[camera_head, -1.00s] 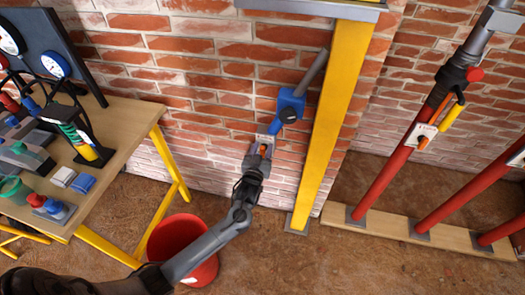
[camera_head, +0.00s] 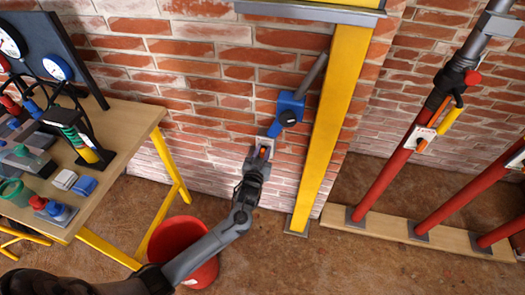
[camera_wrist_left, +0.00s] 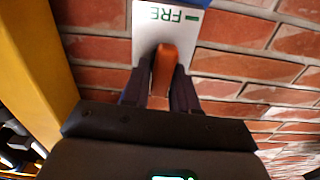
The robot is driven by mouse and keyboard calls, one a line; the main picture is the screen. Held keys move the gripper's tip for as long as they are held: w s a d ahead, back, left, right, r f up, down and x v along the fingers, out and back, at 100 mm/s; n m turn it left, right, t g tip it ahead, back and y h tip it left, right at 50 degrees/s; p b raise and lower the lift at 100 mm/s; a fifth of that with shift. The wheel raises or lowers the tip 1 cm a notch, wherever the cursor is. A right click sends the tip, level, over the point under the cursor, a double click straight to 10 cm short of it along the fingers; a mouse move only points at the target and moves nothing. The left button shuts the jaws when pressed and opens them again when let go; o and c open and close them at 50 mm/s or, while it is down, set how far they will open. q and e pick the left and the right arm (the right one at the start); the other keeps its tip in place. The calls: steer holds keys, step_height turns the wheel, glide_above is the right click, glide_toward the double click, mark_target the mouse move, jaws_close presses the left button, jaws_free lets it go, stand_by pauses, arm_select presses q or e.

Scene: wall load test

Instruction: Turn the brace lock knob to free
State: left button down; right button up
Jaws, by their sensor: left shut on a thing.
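My left gripper (camera_head: 261,158) reaches up from below and is shut on the knob. In the left wrist view the orange knob (camera_wrist_left: 164,66) stands between the dark fingers (camera_wrist_left: 160,85). The plate (camera_wrist_left: 198,48) behind it shows green letters "FRE" and a green mark; part of it is hidden. My right gripper is not in view.
A yellow post (camera_head: 332,120) stands just right of the knob. A red bucket (camera_head: 178,238) is on the floor beside my left arm. A workbench (camera_head: 125,135) with gauges and tools is at left. Red props (camera_head: 385,180) stand on a plank at right.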

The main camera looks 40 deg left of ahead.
arm_select(q)
steer(key=m+p, duration=0.4)
steer(key=p, duration=0.1)
steer(key=shift+w+d+r+m, duration=0.15)
steer(key=shift+d+m, duration=0.1)
steer(key=shift+m, duration=0.15)
steer(key=m+p, duration=0.2)
steer(key=shift+d+m, duration=0.1)
steer(key=shift+m, duration=0.2)
steer(key=m+p, duration=0.1)
steer(key=m, duration=0.2)
steer(key=f+m+p, duration=0.1)
steer(key=m, duration=0.2)
steer(key=m+p, duration=0.1)
steer(key=m, duration=0.2)
steer(key=shift+w+d+f+m, duration=0.1)
steer(key=shift+d+f+m, duration=0.15)
steer(key=shift+m, duration=0.15)
steer(key=c, duration=1)
jaws_free()
steer(key=shift+c, duration=0.2)
steer(key=shift+p, duration=0.35)
